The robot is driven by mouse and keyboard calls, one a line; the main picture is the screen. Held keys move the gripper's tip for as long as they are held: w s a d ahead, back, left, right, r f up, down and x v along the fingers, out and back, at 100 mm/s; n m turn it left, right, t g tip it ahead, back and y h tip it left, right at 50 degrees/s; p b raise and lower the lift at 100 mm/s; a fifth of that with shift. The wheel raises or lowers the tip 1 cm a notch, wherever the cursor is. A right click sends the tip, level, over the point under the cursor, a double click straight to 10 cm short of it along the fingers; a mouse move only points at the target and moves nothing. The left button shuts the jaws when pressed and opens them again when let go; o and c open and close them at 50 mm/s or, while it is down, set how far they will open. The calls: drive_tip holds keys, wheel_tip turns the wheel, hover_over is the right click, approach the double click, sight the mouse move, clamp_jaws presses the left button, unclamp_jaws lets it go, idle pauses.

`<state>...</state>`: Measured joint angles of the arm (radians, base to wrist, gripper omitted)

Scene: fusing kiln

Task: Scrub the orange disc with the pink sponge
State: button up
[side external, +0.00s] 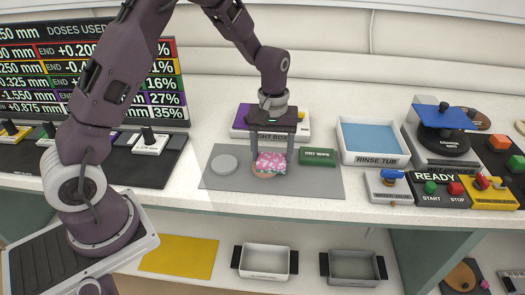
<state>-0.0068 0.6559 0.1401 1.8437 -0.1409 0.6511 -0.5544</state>
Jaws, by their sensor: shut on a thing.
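The pink sponge (271,160), patterned with light spots, is between the fingers of my gripper (272,155). My gripper points down and is shut on it. The orange disc (264,175) lies on the grey mat (315,182) directly under the sponge. Only its front edge shows, and the sponge covers the rest. The sponge appears to touch the disc, but the exact contact is too small to tell.
A grey disc (224,164) lies left on the mat. A green dry wipes box (317,157) stands close right of my gripper. A light box (242,123) is behind, the blue rinse tub (373,160) to the right. Switch panels stand far right; the mat's front right is clear.

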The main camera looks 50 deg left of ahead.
drive_tip(key=shift+w+d, duration=0.2)
drive_tip(key=shift+s+a, duration=1.5)
drive_tip(key=shift+w+d, duration=1.5)
drive_tip(key=shift+r, duration=3.5)
